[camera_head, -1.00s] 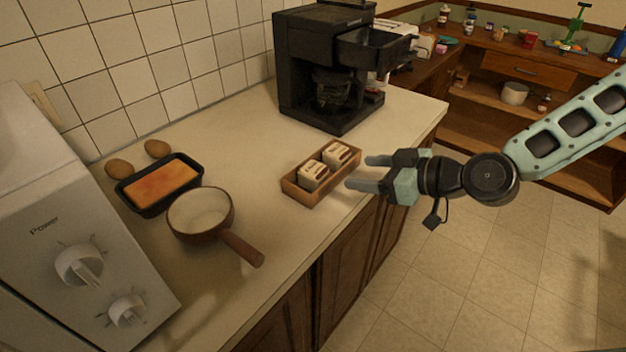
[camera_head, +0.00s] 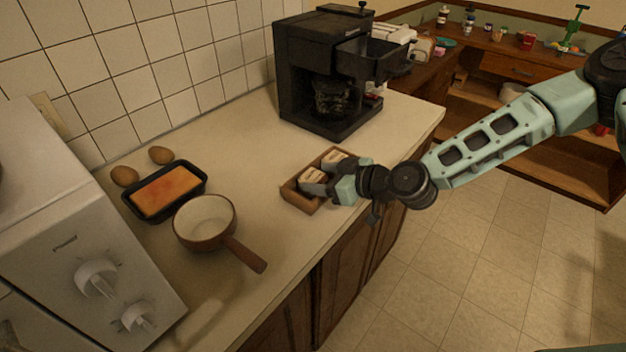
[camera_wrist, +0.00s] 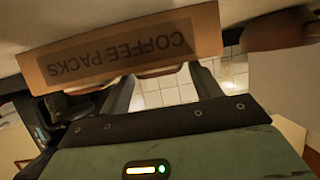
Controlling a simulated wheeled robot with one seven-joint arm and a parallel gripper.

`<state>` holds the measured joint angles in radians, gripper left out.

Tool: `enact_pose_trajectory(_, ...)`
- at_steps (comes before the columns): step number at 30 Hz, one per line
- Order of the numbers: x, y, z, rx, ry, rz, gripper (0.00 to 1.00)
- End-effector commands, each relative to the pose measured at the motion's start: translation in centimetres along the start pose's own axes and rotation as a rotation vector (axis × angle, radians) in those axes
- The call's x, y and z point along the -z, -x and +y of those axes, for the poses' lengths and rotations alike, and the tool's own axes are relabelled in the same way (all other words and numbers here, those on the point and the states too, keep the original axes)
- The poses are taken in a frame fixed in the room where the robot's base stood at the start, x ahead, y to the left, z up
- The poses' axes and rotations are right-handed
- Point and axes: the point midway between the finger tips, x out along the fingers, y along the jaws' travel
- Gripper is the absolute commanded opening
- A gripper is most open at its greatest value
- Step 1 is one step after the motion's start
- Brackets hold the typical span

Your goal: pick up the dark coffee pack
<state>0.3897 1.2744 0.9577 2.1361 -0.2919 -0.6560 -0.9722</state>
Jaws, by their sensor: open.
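A small brown box (camera_head: 299,199) stands near the counter's front edge and holds two coffee packs side by side. The near pack (camera_head: 311,174) and the far pack (camera_head: 334,156) show pale tops with darker print; I cannot tell which is the dark one. My gripper (camera_head: 322,176) is open at the box's right side, its fingers reaching over it and partly covering the packs. Whether they touch a pack is unclear. In the wrist view the box (camera_wrist: 125,48) appears upside down, lettered COFFEE PACKS, beyond my open fingers (camera_wrist: 163,78); no pack is clearly visible there.
A black coffee machine (camera_head: 325,75) stands behind the box. The counter between pan and box is clear.

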Motion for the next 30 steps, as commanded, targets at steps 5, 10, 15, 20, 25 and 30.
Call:
enact_pose_trajectory(5, -0.1, 0.0, 0.0, 0.0, 0.0, 0.0, 0.64)
enact_pose_trajectory(10, 0.0, 0.0, 0.0, 0.0, 0.0, 0.0, 0.3)
enact_pose_trajectory(15, 0.0, 0.0, 0.0, 0.0, 0.0, 0.0, 0.3)
enact_pose_trajectory(20, 0.2, 0.1, 0.0, 0.0, 0.001, 0.001, 0.3)
enact_pose_trajectory(25, 1.2, 0.5, 0.0, 0.0, 0.004, 0.002, 0.3)
enact_pose_trajectory(30, 3.0, 1.3, 0.1, -0.002, 0.006, 0.002, 0.3)
